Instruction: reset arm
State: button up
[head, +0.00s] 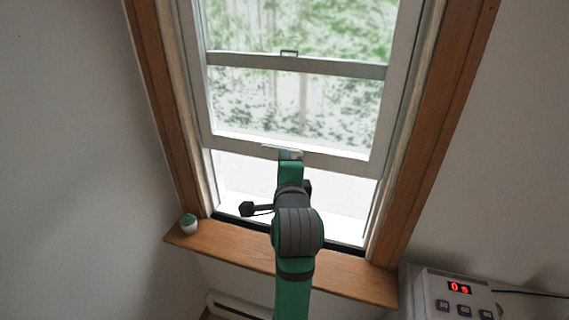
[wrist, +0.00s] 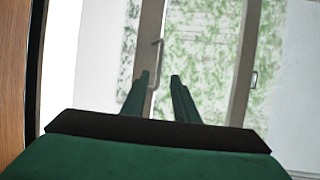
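My arm reaches up to the window, and my gripper (head: 289,155) is at the bottom rail of the lower sash (head: 335,160) in the head view. The sash is raised, with an open gap below it. In the wrist view my gripper (wrist: 160,75) has its two green fingers apart, with nothing visibly held between them. A metal handle (wrist: 158,50) on the sash rail shows just past the left fingertip. I cannot tell whether that finger touches it.
A wooden sill (head: 345,272) runs below the window, with a small green and white object (head: 188,223) at its left end. A grey box with a red display (head: 458,288) stands at the lower right. A small latch (head: 289,53) sits on the upper rail.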

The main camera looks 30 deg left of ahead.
jog(key=s+d+f+n+t+h, duration=0.1)
jog(key=d+f, duration=0.3)
jog(key=f, duration=0.5)
jog(key=s+d+f+n+h, duration=0.1)
jog(key=d+f, duration=0.4)
jog(key=f, duration=0.4)
jog(key=s+d+f+n+h, duration=0.3)
jog(key=s+d+f, duration=0.65)
jog(key=f, duration=0.25)
jog(key=s+d+f+n+t+h, duration=0.1)
jog(key=s+d+f+n, duration=0.15)
jog(key=s, duration=0.45)
jog(key=s+d+f+n+h, duration=0.1)
jog(key=s+d+f, duration=0.25)
jog(key=s, duration=0.35)
jog(key=s+d+r+n, duration=0.1)
jog(key=s+d+n, duration=0.1)
jog(key=s, duration=0.6)
jog(key=s+d+r+n+h, duration=0.1)
jog(key=s+n, duration=0.1)
jog(key=s, duration=0.6)
jog(key=shift+d+r, duration=0.3)
jog(key=shift+d, duration=0.1)
jog(key=shift+w, duration=0.2)
